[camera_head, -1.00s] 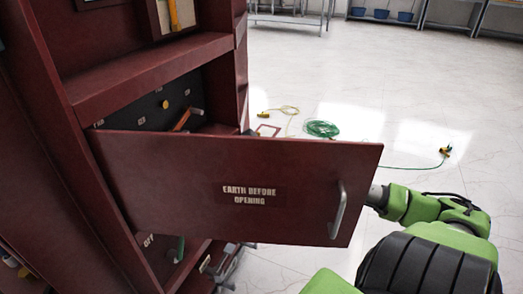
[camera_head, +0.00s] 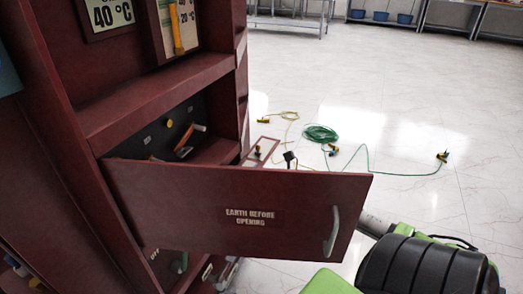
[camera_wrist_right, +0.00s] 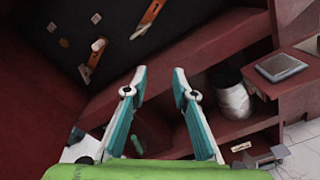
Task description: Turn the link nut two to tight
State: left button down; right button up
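The red cabinet's open compartment shows a dark panel (camera_head: 155,135) with small labels, a yellow knob (camera_head: 169,123) and an orange link (camera_head: 189,139). In the right wrist view, two orange links (camera_wrist_right: 148,18) (camera_wrist_right: 92,61) lie on the dark panel, with a pale cylindrical knob (camera_wrist_right: 99,45) beside one. I cannot tell which part is link nut two. My right gripper (camera_wrist_right: 159,75) is open and empty, below and apart from the links. In the head view the door hides it. My left gripper is not clearly in view.
The cabinet door (camera_head: 200,205), marked "EARTH BEFORE OPENING", stands open with its handle (camera_head: 332,233) close to my right arm. Green cable (camera_head: 320,134) lies on the open floor.

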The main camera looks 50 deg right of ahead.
jog(key=s+d+f+m+g+h+p, duration=0.1)
jog(key=s+d+f+m+h+p, duration=0.2)
jog(key=d+f+m+h+p, duration=0.2)
jog(key=shift+s+d+f+m+g+h, duration=0.3)
jog(key=shift+d+f+m, duration=1.15)
jog(key=shift+f+m, duration=2.3)
jog(key=shift+w+f+n, duration=0.15)
jog(key=shift+f+n, duration=0.45)
jog(key=shift+n, duration=0.05)
jog(key=shift+c, duration=0.6)
